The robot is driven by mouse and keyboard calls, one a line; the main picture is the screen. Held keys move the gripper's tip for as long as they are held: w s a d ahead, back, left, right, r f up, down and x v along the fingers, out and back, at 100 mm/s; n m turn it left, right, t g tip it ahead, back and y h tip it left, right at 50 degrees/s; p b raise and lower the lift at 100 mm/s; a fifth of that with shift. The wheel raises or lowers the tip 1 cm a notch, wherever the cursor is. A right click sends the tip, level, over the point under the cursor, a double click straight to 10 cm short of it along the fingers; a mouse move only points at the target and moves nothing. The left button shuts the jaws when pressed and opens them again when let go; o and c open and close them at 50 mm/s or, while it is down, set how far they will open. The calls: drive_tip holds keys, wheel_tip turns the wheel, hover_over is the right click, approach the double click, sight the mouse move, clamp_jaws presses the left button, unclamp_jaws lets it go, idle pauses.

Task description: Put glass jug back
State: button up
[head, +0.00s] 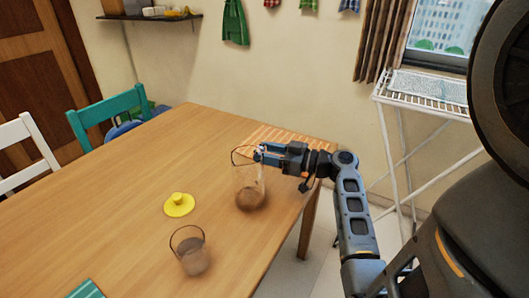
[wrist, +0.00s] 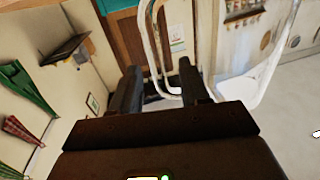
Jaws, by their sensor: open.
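A tall clear glass jug (head: 250,188) with a brownish bottom stands upright on the wooden table near its right edge. My gripper (head: 261,154) is at the height of the jug's rim, overlapping its upper right side in the head view. I cannot tell whether the fingers touch the glass. A shorter glass vessel (head: 194,260) stands nearer, to the left of the jug. A yellow lid (head: 179,206) with a knob lies on the table left of the jug.
The wooden table (head: 120,210) has free room at its left. A striped patch (head: 290,138) lies at its back right corner. A teal item (head: 87,289) lies at the front edge. A teal chair (head: 108,110) and a white chair (head: 28,145) stand behind. A white rack (head: 425,90) stands right.

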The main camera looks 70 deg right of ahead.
drive_tip(key=s+b, duration=0.1)
drive_tip(key=s, duration=1)
drive_tip(key=shift+s+a+b, duration=0.15)
drive_tip(key=shift+a+b, duration=0.05)
drive_tip(key=shift+b, duration=0.1)
